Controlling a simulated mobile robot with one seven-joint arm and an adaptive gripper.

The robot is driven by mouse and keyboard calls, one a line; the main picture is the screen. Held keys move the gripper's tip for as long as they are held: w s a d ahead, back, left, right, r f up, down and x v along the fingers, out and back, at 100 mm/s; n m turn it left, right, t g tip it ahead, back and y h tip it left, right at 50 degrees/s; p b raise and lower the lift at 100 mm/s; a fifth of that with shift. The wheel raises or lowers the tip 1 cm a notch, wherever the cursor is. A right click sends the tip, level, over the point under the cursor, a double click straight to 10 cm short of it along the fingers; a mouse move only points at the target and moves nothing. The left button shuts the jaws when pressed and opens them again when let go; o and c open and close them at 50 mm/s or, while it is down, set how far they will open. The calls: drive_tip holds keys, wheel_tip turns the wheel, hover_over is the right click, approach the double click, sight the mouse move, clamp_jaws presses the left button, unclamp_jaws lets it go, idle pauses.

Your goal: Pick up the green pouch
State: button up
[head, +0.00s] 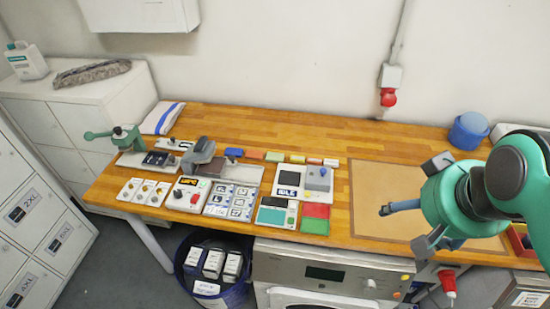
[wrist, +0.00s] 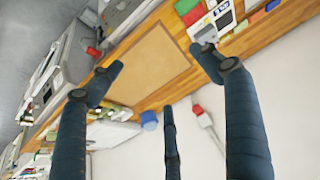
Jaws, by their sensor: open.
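The green pouch (head: 315,226) looks like a small flat green rectangle at the front edge of the wooden bench (head: 380,140). It lies just in front of a red flat piece (head: 316,210). In the wrist view, a green patch (wrist: 186,6) that matches it shows at the top edge, partly cut off. My gripper (head: 405,205) is to the right of the pouch, over the tan mat, apart from it. In the wrist view, the fingers of my gripper (wrist: 152,72) are spread with nothing between them.
A green-cased device (head: 272,213) lies close left of the pouch, with a grey-and-white box (head: 318,178) behind. The tan mat (head: 375,185) is bare. A blue tub (head: 468,131) stands at the back right. An appliance (head: 320,268) is below the front edge.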

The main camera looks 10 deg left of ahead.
drive_tip(key=w+a+r+n+g+p, duration=0.1)
drive_tip(key=w+a+r+n, duration=0.15)
drive_tip(key=w, duration=0.65)
drive_tip(key=w+a+r+n+p, duration=0.15)
drive_tip(key=w+a, duration=0.25)
drive_tip(key=w, duration=0.4)
drive_tip(key=w+a+r+n+g+p, duration=0.1)
drive_tip(key=w+a+n, duration=0.2)
drive_tip(key=w, duration=0.6)
drive_tip(key=w+a+f+n+g+p, duration=0.1)
drive_tip(key=w+a+f+n, duration=0.1)
drive_tip(key=w+a+f, duration=0.45)
drive_tip(key=w+a+f+n+g+p, duration=0.15)
drive_tip(key=w+a, duration=0.25)
drive_tip(key=w, duration=0.5)
drive_tip(key=w+a+f+n+p, duration=0.1)
drive_tip(key=w+a+f+n, duration=0.2)
drive_tip(key=w+a+f, duration=0.2)
drive_tip(key=w+a+f+n+p, duration=0.2)
drive_tip(key=w+a+f, duration=0.4)
drive_tip(key=a+f, duration=0.5)
wheel_tip(320, 180, down, 6)
drive_tip(key=shift+w+f+n+g, duration=0.25)
drive_tip(key=shift+n+g, duration=0.2)
drive_tip(key=shift+n, duration=0.4)
drive_tip(key=shift+s+f, duration=0.1)
